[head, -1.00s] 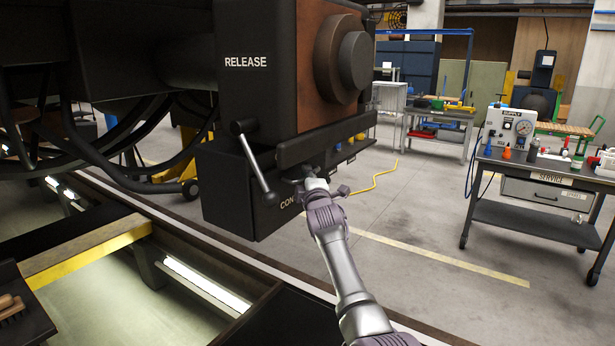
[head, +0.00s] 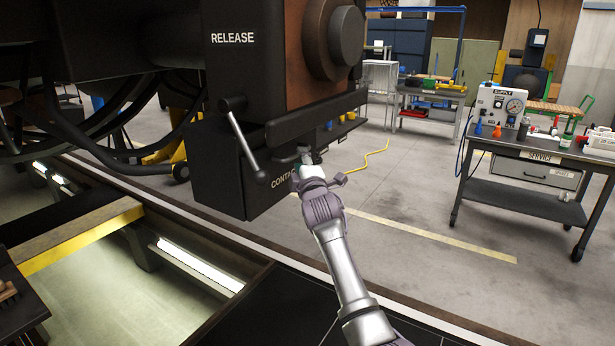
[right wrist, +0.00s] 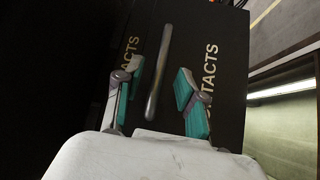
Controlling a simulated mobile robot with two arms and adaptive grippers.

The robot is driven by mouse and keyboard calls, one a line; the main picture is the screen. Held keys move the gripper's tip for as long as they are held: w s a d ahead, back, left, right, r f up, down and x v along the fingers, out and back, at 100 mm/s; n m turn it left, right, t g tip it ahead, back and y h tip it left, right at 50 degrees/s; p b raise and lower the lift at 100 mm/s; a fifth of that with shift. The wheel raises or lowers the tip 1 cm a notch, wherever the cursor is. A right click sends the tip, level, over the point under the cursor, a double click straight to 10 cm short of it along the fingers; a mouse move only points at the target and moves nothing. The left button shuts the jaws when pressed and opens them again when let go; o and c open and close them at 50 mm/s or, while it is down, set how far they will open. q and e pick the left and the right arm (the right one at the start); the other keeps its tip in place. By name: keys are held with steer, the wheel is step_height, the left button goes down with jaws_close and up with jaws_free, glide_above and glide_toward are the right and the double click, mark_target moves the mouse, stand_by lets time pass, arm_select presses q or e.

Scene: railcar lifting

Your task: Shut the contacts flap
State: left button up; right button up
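The contacts flap looks to be the long dark panel (head: 317,118) standing out from the top of a black box (head: 220,165) in the head view. Small blue and yellow parts show below it. The box bears a CONTACTS label (head: 284,181), partly hidden by my right gripper (head: 306,158). The gripper is just below the panel, in front of the box; touching cannot be told. In the right wrist view its teal-padded fingers (right wrist: 160,78) are apart, with a grey rod (right wrist: 158,70) seen between them against black faces lettered CONTACTS. My left gripper is not in view.
A lever (head: 243,140) under the RELEASE label hangs close left of my right gripper. A service bench (head: 530,145) stands to the right. A yellow hose (head: 372,160) lies on the floor. A lit pit (head: 130,285) with a yellow-edged beam is at lower left.

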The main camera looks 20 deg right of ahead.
steer(key=s, duration=0.7)
steer(key=shift+s+a+f, duration=0.3)
steer(key=shift+a+f, duration=0.05)
steer(key=shift+f, duration=0.1)
steer(key=shift+f, duration=0.1)
